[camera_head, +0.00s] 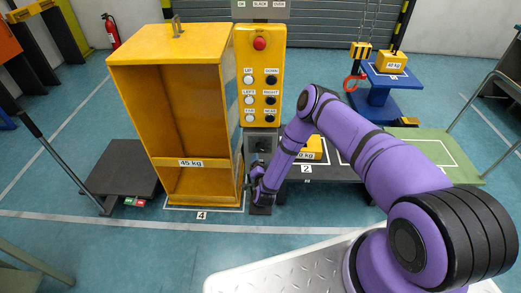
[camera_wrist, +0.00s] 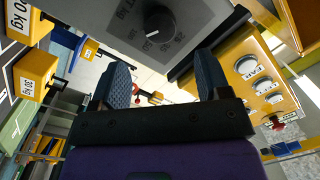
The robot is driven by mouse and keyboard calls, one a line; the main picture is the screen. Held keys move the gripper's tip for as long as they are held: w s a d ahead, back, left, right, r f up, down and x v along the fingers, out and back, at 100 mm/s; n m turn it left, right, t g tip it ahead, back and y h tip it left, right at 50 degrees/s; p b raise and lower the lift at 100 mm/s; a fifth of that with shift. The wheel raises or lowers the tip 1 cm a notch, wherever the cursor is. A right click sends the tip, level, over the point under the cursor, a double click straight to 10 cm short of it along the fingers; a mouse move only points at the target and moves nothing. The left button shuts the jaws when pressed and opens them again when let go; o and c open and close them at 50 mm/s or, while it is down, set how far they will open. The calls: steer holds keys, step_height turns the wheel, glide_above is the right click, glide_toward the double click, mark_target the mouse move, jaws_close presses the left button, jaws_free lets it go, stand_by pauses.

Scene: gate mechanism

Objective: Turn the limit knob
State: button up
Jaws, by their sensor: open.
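The limit knob (camera_wrist: 158,21) is a round black dial with a white pointer mark on a grey panel (camera_wrist: 110,22). Kilogram markings are printed around it. In the head view the grey panel (camera_head: 262,138) sits below the yellow button box, partly behind my gripper and arm. My gripper (camera_wrist: 163,82) is open and empty, with its two dark fingers spread apart. The knob lies beyond the fingertips, toward the top of the wrist view, and no finger touches it. In the head view my gripper (camera_head: 260,188) is low in front of the post.
The yellow button box (camera_head: 260,75) stands above the panel, with a red button on top. A tall yellow 45 kg frame (camera_head: 190,163) stands close on the left. A yellow weight (camera_head: 312,150) is on a dark table at the right.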

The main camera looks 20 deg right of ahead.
mark_target(260, 149)
steer(key=x, duration=0.7)
steer(key=shift+w, duration=0.15)
steer(key=c, duration=0.9)
